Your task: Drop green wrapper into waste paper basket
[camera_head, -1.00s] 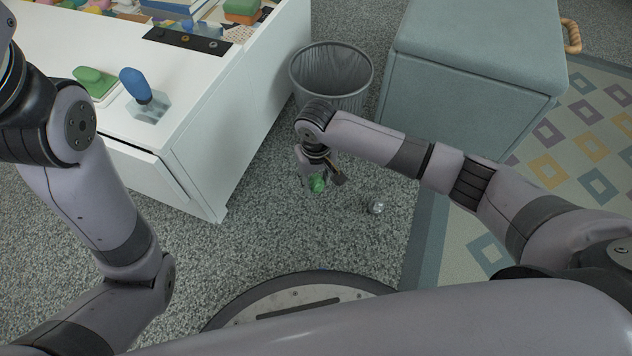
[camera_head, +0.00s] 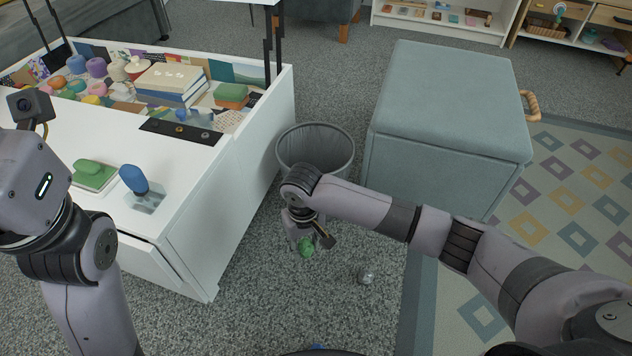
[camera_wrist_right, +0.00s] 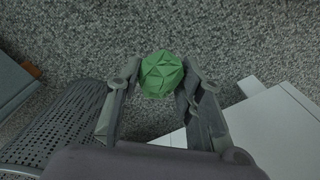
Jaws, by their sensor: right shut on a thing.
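The green wrapper (camera_head: 306,247) is a crumpled ball at the tip of my right gripper (camera_head: 308,240). In the right wrist view the wrapper (camera_wrist_right: 161,74) sits between the two fingers of the gripper (camera_wrist_right: 157,88), which are shut on it. The waste paper basket (camera_head: 315,133) is a grey mesh bin with an open top, standing on the carpet just behind my right wrist. The basket's mesh wall (camera_wrist_right: 62,128) also shows at lower left in the right wrist view. My left arm is at the left of the head view; its gripper fingers are not visible.
A silver crumpled ball (camera_head: 366,275) lies on the carpet right of the gripper. A white desk (camera_head: 238,190) with craft clutter stands left of the basket, and a blue-grey storage bench (camera_head: 440,150) stands right of it.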

